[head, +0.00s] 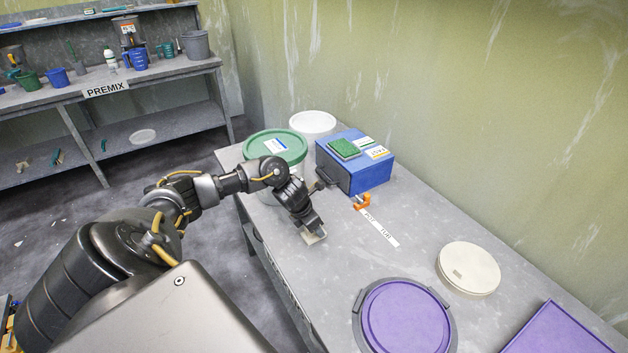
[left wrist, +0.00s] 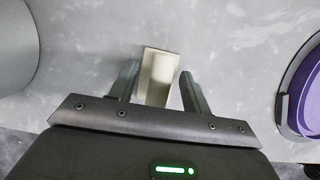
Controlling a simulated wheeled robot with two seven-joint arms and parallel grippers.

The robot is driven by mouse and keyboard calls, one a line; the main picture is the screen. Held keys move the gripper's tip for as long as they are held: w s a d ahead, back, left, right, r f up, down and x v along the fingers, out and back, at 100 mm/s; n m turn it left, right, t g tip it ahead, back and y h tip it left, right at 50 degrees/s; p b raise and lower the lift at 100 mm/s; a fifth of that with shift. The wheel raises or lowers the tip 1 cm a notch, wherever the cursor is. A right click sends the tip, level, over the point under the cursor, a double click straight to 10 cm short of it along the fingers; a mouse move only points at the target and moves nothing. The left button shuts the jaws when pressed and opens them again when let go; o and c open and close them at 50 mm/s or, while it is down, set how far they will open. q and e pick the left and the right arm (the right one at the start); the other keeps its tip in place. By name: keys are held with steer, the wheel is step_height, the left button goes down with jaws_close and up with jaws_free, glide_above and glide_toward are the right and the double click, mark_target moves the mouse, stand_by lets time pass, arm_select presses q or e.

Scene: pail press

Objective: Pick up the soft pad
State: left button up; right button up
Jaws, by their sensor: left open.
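A small cream block, which looks like the soft pad (left wrist: 158,78), lies on the grey bench. In the left wrist view it sits between my left gripper's two fingers, with a gap on each side. In the head view the pad (head: 314,237) shows only partly, under the fingertips. My left gripper (head: 310,226) points down at it and is open; it also shows in the left wrist view (left wrist: 160,75). My right gripper is not in view.
A green-lidded pail (head: 275,146) and a blue box (head: 368,178) with a green block (head: 344,149) stand behind the gripper. An orange clip-like piece (head: 362,201), a cream disc (head: 469,268) and a purple lid (head: 404,318) lie to the right. Bare bench surrounds the pad.

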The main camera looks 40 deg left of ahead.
arm_select(q)
jaws_close()
stand_by(0.3)
steer(key=shift+r+b, duration=0.35)
steer(key=shift+r, duration=0.15)
steer(key=s+a+r+b, duration=0.6)
steer(key=s+a+r, duration=0.2)
steer(key=s+r, duration=0.3)
steer(key=shift+a+r+b, duration=0.4)
steer(key=shift+r, duration=0.15)
